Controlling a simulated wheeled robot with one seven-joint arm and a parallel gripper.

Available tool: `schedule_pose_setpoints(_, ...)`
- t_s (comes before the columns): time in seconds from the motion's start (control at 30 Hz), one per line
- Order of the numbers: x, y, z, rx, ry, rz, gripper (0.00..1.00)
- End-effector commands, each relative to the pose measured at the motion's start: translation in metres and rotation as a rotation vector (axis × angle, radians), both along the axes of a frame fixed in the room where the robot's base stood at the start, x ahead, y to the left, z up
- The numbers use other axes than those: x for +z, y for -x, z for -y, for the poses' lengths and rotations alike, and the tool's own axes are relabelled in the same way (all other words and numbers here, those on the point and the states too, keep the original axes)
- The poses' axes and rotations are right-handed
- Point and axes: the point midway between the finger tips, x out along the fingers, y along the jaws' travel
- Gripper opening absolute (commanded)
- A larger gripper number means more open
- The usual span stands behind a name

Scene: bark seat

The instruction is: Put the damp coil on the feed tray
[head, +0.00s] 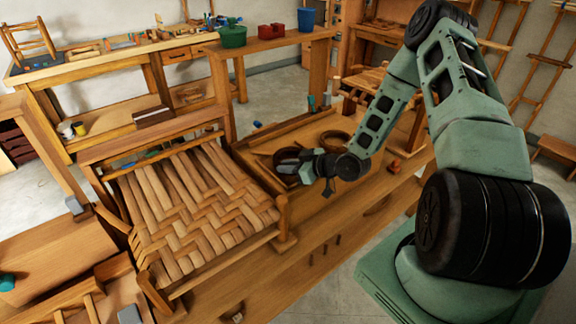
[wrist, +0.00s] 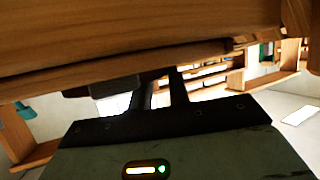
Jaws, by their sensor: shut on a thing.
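My gripper (head: 298,162) reaches in from the right over the bench beside the woven seat, its jaws shut. A dark reddish-brown coil (head: 287,153) shows at its fingertips; I take this as the thing it holds, partly hidden by the fingers. A second brown coil (head: 334,138) lies just behind and to the right, apart from the jaws. A shallow wooden tray with a raised rim (head: 272,132) lies around both coils; I cannot tell if it is the feed tray. In the wrist view the fingers (wrist: 163,90) run up to a large brown wooden surface, and their tips are hidden.
The seat frame with half-woven bark strips (head: 195,200) stands left of my gripper. Behind are a bench holding a green pot (head: 232,36), red boxes (head: 271,31) and a blue bucket (head: 306,19). The bench's front strip (head: 300,245) is mostly clear.

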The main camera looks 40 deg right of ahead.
Motion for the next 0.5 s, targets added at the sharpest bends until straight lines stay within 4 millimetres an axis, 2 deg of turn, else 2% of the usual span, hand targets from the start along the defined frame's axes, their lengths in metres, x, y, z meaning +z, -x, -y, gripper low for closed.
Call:
schedule_pose_setpoints(0.17, -0.0043, 0.0, -0.0001, 0.0, 0.0, 0.0, 0.0)
schedule_pose_setpoints(0.2, -0.003, 0.0001, -0.0001, 0.0, 0.0, 0.0, 0.26)
schedule_pose_setpoints(0.5, -0.0017, 0.0, 0.0001, 0.0, -0.001, 0.0, 0.27)
